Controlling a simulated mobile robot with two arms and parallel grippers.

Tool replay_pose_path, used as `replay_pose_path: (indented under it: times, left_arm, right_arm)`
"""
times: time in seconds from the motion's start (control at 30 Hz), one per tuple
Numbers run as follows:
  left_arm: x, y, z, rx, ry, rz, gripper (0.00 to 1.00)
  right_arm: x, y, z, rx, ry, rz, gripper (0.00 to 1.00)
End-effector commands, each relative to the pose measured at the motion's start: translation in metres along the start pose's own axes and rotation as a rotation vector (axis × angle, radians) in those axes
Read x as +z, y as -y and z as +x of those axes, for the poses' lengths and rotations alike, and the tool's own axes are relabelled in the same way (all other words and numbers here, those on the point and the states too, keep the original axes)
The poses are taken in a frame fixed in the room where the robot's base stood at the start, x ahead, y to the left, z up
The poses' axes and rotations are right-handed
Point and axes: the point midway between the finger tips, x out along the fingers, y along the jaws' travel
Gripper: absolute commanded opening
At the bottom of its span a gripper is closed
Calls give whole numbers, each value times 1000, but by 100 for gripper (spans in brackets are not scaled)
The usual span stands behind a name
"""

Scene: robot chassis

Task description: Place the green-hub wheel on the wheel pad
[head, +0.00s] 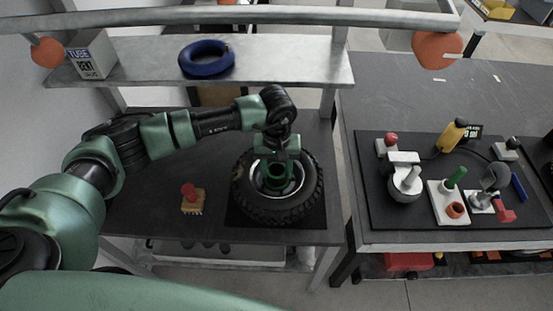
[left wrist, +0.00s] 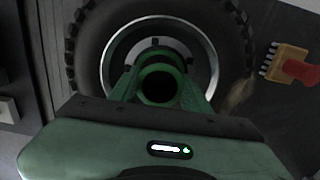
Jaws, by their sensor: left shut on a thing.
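The green-hub wheel (head: 248,202) is a black knobbly tyre with a silver rim and a green hub. In the head view it lies flat over the dark square wheel pad (head: 318,217), most of which it hides. I cannot tell whether the tyre touches the pad. My left gripper (head: 277,168) points down at the wheel's middle and is shut on the green hub. In the left wrist view the hub (left wrist: 160,75) sits between my jaws, with the rim and tyre (left wrist: 90,40) around it. My right gripper is not in view.
A brush-like block with a red knob (head: 191,200) lies left of the wheel. A shelf above holds a blue ring (head: 206,58) and a TUBE KIT box (head: 91,54). A second table at right holds a black mat (head: 400,218) with several tools. The left table's front left is clear.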

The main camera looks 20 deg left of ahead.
Motion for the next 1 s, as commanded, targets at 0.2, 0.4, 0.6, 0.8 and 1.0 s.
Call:
replay_pose_path:
  times: [0.2,0.4,0.6,0.8,1.0]
  left_arm:
    - [-1,-1,16,2,-1,0,0]
    - [-1,-1,38,4,-3,0,0]
    - [-2,-1,41,4,-5,1,0]
    - [-2,-1,42,4,-5,1,0]
    - [0,1,46,-1,0,0,69]
  right_arm:
    - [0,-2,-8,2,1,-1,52]
    - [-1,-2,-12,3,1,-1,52]
    - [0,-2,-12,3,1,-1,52]
    - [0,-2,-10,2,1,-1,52]
    - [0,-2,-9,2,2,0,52]
